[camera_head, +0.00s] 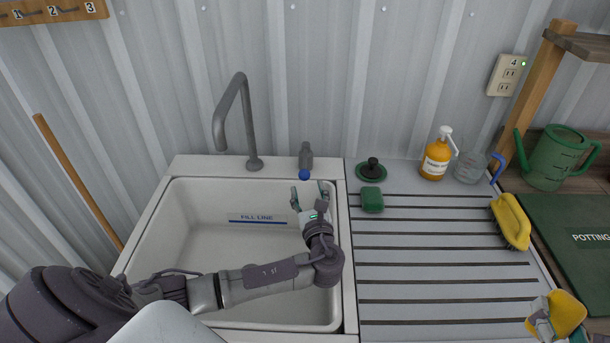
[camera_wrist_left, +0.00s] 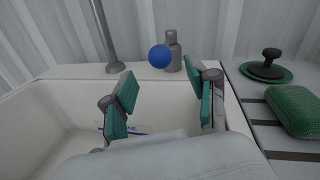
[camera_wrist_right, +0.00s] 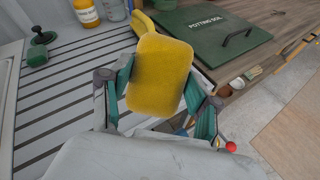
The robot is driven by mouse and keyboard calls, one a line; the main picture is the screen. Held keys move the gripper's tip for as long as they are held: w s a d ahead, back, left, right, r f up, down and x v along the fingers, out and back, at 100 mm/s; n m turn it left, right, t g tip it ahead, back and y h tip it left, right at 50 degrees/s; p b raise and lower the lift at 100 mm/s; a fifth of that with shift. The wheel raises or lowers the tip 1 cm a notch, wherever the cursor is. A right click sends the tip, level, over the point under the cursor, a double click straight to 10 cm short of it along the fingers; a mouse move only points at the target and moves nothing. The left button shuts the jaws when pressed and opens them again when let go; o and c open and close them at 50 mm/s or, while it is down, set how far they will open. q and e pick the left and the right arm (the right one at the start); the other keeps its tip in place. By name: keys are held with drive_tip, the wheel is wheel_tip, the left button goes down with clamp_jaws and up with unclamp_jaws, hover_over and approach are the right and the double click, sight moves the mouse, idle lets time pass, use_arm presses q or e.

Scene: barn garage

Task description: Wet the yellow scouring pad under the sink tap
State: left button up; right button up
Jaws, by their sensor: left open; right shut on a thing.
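The yellow scouring pad (camera_head: 568,312) is at the bottom right of the head view, beyond the drainboard's right side. My right gripper (camera_head: 548,318) is shut on it; the pad (camera_wrist_right: 160,75) stands up between the fingers in the right wrist view. The grey tap (camera_head: 240,115) arches over the white sink (camera_head: 158,215), and no water shows from its spout. A grey valve (camera_head: 306,157) with a blue knob (camera_head: 304,175) stands on the sink's back ledge. My left gripper (camera_head: 308,191) is open just in front of the knob, which shows between its fingers in the left wrist view (camera_wrist_left: 159,56).
The slatted drainboard (camera_head: 440,275) holds a green pad (camera_head: 372,200), a green plug (camera_head: 372,171), an orange pump bottle (camera_head: 436,155), a clear jar (camera_head: 470,167) and a yellow brush (camera_head: 511,222). A green watering can (camera_head: 555,160) stands further right. The sink basin is empty apart from my arm above it.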

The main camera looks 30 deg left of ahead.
sight(305, 176)
use_arm(q)
drive_tip(key=x, duration=0.6)
drive_tip(key=shift+w, duration=0.15)
drive_tip(key=shift+f, duration=0.1)
drive_tip(key=shift+c, duration=0.2)
clamp_jaws()
